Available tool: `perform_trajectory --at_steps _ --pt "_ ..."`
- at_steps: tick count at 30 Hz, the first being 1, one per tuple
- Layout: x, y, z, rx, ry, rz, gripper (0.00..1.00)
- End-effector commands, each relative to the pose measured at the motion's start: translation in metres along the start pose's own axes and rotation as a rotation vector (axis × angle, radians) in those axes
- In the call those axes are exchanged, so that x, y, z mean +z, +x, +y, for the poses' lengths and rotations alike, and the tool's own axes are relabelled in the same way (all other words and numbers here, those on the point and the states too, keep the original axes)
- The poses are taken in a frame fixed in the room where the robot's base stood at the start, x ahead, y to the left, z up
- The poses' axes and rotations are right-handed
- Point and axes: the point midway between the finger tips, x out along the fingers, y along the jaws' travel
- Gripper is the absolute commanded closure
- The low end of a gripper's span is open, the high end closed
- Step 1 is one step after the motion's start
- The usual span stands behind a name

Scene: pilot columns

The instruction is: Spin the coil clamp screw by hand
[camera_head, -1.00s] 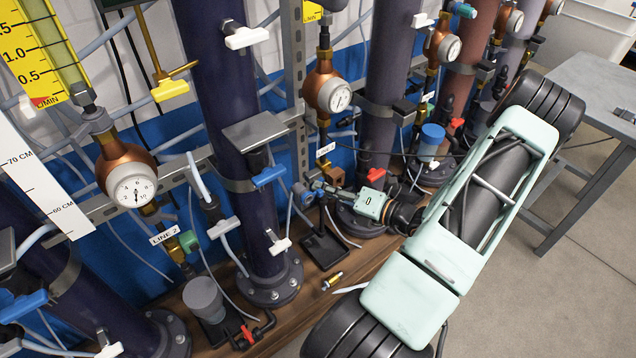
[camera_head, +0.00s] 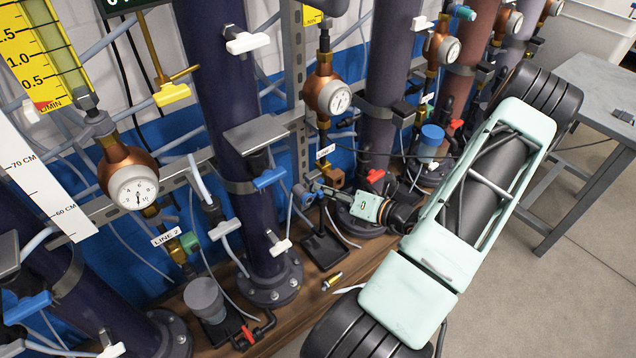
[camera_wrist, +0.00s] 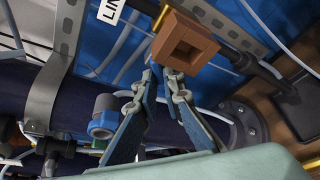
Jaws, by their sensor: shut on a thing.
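The brown square coil block (camera_wrist: 186,42) sits at the top middle of the wrist view, on the valve line. It also shows in the head view (camera_head: 337,179), low on the middle column. My gripper (camera_wrist: 164,74) reaches to the block's near underside, its two fingers converging with only a narrow gap between the tips. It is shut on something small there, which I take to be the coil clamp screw.
A grey-blue round fitting (camera_wrist: 104,116) is close left of my fingers. A dark column (camera_wrist: 35,95) and a slotted metal upright (camera_wrist: 70,35) stand nearby. A red-handled valve (camera_head: 375,176) is right of the block. A loose brass fitting (camera_head: 332,280) lies on the wooden base.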

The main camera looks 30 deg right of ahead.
Motion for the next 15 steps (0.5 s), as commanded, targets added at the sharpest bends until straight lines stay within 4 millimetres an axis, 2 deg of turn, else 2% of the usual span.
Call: perform_trajectory --at_steps 10,15 --pt "-0.0003 -0.0004 -0.0003 -0.009 -0.022 0.000 1.00" --pt "-0.0004 -0.0001 0.0000 -0.050 -0.135 0.001 1.00"
